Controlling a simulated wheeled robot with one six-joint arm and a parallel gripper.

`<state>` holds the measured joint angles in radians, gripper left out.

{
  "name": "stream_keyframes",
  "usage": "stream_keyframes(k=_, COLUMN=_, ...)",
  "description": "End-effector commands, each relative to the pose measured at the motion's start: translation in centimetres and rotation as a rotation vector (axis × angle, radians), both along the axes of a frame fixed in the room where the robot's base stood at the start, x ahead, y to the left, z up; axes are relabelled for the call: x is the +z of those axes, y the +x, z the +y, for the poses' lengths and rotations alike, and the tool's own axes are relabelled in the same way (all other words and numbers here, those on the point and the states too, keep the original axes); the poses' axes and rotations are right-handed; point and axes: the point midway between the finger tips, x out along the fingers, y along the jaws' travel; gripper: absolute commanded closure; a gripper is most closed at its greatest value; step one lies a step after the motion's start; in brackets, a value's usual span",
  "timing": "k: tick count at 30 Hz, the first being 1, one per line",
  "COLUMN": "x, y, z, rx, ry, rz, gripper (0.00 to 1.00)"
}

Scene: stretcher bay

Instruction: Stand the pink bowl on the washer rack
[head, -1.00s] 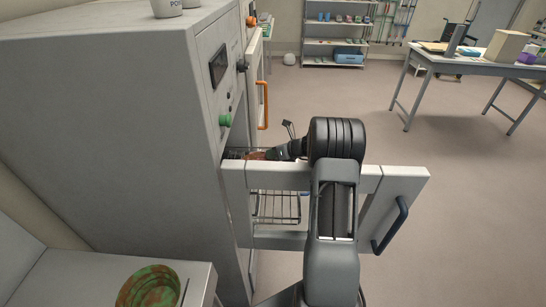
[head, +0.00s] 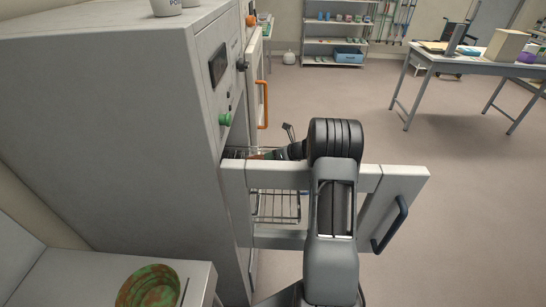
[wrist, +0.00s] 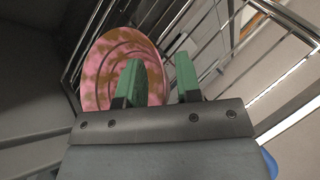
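The pink bowl (wrist: 108,62), mottled pink and brown with rings, is tilted up on edge against the wire washer rack (wrist: 180,22). My gripper (wrist: 159,72) is open, its two green fingers apart. The left finger overlaps the bowl's face; the bowl's right rim lies between the fingers, with a gap to the right finger. In the head view my arm reaches over the pulled-out drawer front, and the rack (head: 277,206) shows below it. The bowl is mostly hidden there.
The grey washer cabinet (head: 120,110) stands on the left, and its white drawer front (head: 400,185) with a dark handle crosses below my arm. A green-brown bowl (head: 150,287) sits on a side surface at lower left. Open floor lies to the right.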

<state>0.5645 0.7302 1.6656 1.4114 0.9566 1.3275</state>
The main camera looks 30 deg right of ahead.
Motion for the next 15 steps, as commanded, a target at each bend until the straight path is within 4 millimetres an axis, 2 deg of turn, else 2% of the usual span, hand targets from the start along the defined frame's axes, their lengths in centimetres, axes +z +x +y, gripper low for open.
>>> stream_keyframes(k=5, x=0.8, y=-0.7, z=-0.7, rx=-0.003, ry=-0.001, rz=-0.002, gripper=0.68)
stream_keyframes(k=15, x=4.1, y=-5.1, z=-4.0, rx=-0.003, ry=-0.001, rz=-0.003, gripper=0.68)
